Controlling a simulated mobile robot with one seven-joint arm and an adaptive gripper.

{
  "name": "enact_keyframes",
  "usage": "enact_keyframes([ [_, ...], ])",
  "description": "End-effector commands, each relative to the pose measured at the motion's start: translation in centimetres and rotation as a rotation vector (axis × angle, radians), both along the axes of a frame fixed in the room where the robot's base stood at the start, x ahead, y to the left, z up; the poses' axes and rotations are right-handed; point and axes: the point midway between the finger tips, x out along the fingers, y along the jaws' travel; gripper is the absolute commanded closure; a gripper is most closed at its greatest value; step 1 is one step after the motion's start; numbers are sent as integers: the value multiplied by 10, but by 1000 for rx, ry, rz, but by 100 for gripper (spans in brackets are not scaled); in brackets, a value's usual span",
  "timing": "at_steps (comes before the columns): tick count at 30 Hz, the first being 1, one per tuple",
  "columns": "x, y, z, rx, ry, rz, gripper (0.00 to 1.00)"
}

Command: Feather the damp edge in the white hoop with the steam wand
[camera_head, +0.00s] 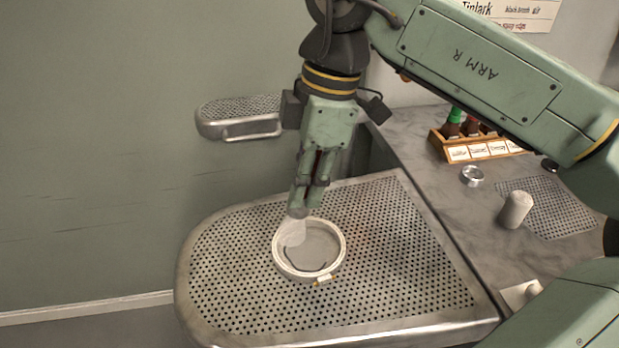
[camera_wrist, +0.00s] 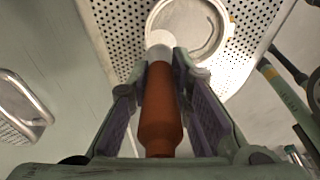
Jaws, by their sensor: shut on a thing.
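The white hoop (camera_head: 343,247) lies on the perforated metal board, holding grey cloth with a dark curved line, likely the damp edge (camera_head: 307,268), near its lower side. A small tag sits on its front rim. In the wrist view the hoop (camera_wrist: 229,22) is just beyond the fingertips. My gripper (camera_head: 303,200) points down above the hoop's upper left part. It is shut on the steam wand (camera_wrist: 161,112), whose orange-brown handle lies between the fingers. A pale, translucent patch (camera_head: 292,232) at the wand's end overlaps the hoop's upper left; whether it touches the cloth I cannot tell.
The perforated board (camera_head: 228,280) is otherwise clear. A smaller perforated arm board (camera_head: 222,118) juts out behind, at left. On the marble counter (camera_head: 440,185) at right stand a wooden rack of bottles (camera_head: 478,150), a small metal ring (camera_head: 472,176) and a white cylinder (camera_head: 515,209).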

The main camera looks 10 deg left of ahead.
Motion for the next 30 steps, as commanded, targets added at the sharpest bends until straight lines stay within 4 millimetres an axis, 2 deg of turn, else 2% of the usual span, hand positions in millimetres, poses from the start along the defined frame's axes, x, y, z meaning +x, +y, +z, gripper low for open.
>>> enact_keyframes([
  [12, -15, 11, 0, 0, 1, 0, 100],
  [30, -38, 10, 0, -2, -1, -1, 100],
])
